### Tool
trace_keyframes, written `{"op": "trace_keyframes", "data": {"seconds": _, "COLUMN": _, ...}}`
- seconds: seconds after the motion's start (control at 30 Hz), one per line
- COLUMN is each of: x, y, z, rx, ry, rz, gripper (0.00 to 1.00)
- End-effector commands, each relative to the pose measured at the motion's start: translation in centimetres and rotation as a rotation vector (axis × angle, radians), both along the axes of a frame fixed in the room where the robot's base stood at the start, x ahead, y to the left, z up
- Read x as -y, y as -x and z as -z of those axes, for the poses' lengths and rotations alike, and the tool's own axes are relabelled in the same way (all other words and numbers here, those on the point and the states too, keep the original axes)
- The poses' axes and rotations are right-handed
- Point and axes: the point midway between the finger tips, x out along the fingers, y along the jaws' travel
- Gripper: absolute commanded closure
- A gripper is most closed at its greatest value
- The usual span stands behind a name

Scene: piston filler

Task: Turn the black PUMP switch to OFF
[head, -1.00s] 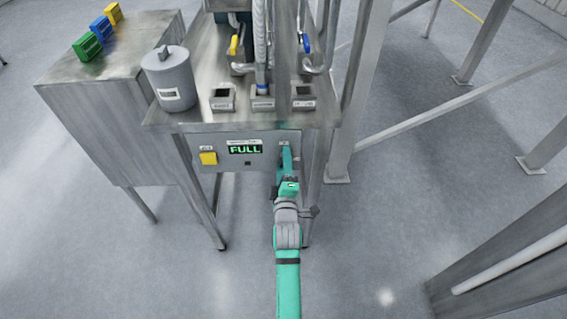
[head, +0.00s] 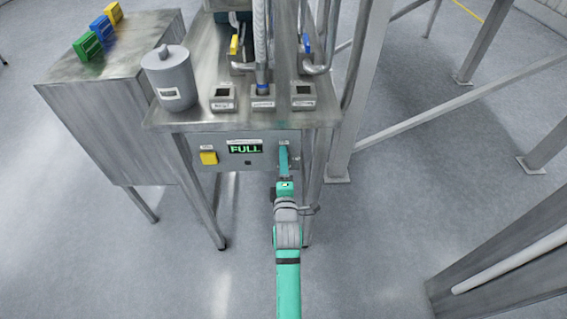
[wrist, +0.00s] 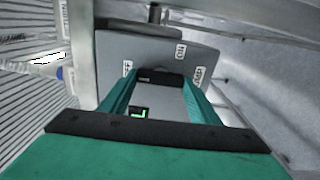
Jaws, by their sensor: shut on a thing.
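The black PUMP switch (wrist: 160,78) sits on the grey control panel (wrist: 112,50) between my fingertips in the wrist view. My gripper (wrist: 161,84) is shut on it, with a teal finger at each side. In that view, small white labels surround the switch: one at its left, an ON label (wrist: 180,50) above and another at its right. I cannot tell clearly which label the switch points to. In the head view my gripper (head: 283,155) reaches the right end of the panel (head: 221,143) and hides the switch.
A yellow button (head: 208,158) and a green FULL display (head: 245,149) are on the panel left of my gripper. A table leg (head: 313,190) stands close at the right. The steel tabletop (head: 190,120) overhangs the panel.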

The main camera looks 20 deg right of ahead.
Motion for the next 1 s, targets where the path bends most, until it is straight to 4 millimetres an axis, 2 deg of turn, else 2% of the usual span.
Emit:
{"op": "trace_keyframes", "data": {"seconds": 0.03, "x": -0.1, "y": 0.0, "z": 0.2, "rx": -0.004, "ry": 0.002, "rz": -0.001, "gripper": 0.66}}
{"op": "trace_keyframes", "data": {"seconds": 0.07, "x": -0.1, "y": 0.0, "z": 0.2, "rx": -0.004, "ry": 0.002, "rz": -0.001, "gripper": 0.37}}
{"op": "trace_keyframes", "data": {"seconds": 0.1, "x": -0.1, "y": 0.0, "z": 0.2, "rx": -0.004, "ry": 0.002, "rz": -0.001, "gripper": 0.27}}
{"op": "trace_keyframes", "data": {"seconds": 0.13, "x": -0.1, "y": 0.0, "z": 0.2, "rx": -0.003, "ry": 0.001, "rz": -0.001, "gripper": 0.25}}
{"op": "trace_keyframes", "data": {"seconds": 0.43, "x": 0.0, "y": 0.1, "z": 0.1, "rx": -0.001, "ry": 0.001, "rz": 0.0, "gripper": 0.25}}
{"op": "trace_keyframes", "data": {"seconds": 0.57, "x": -0.3, "y": 0.9, "z": 0.1, "rx": -0.002, "ry": 0.0, "rz": -0.001, "gripper": 0.25}}
{"op": "trace_keyframes", "data": {"seconds": 1.0, "x": -2.3, "y": 7.8, "z": 0.1, "rx": -0.003, "ry": 0.001, "rz": -0.001, "gripper": 0.25}}
